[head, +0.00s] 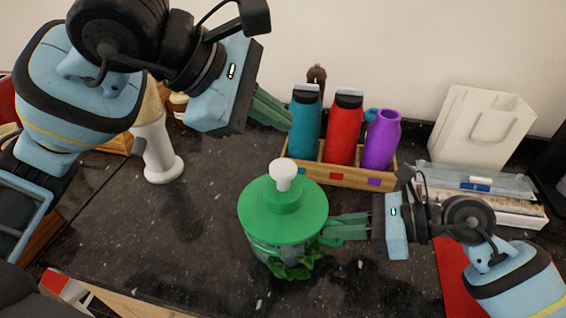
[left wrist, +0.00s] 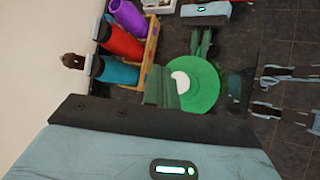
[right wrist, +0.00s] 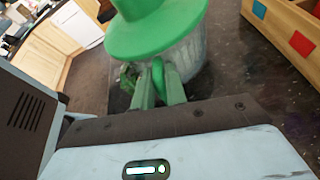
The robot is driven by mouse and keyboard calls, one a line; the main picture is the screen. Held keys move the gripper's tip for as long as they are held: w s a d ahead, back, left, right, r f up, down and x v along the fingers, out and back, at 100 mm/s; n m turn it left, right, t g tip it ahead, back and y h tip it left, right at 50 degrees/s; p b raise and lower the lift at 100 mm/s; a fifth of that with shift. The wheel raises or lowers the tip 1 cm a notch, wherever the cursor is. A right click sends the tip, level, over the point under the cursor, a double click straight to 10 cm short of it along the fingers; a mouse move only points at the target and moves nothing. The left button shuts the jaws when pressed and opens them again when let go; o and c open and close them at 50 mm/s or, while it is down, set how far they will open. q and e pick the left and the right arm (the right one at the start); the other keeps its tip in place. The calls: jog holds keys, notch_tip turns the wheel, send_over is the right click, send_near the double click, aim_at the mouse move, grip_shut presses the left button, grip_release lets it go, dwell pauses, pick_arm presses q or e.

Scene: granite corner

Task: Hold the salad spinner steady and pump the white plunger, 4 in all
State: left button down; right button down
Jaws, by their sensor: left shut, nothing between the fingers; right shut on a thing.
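The salad spinner (head: 272,220) stands upright on the dark counter, with a green lid and a clear bowl. Green leaves (head: 292,266) show at the front of the bowl. The white plunger (head: 283,175) stands up from the lid's centre; it also shows in the left wrist view (left wrist: 181,81). My right gripper (head: 322,231) is shut on a green part at the spinner's right side; in the right wrist view its fingers close around that part below the lid. My left gripper (head: 286,122) is shut and empty, above the counter and apart from the plunger.
A wooden rack (head: 330,176) behind the spinner holds teal, red and purple bottles. A white bag (head: 480,125) and a long box (head: 490,194) stand at the right. A white pillar-like object (head: 158,148) stands at the left. Counter left of the spinner is clear.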

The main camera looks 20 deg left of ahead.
aim_at(277, 167)
pick_arm(q)
jog(key=shift+r, duration=0.1)
notch_tip(277, 167, up, 4)
jog(key=shift+f, duration=0.2)
dwell(0.3)
jog(key=shift+f, duration=4.45)
jog(key=shift+f, duration=0.4)
jog(key=shift+f, duration=1.55)
dwell(0.5)
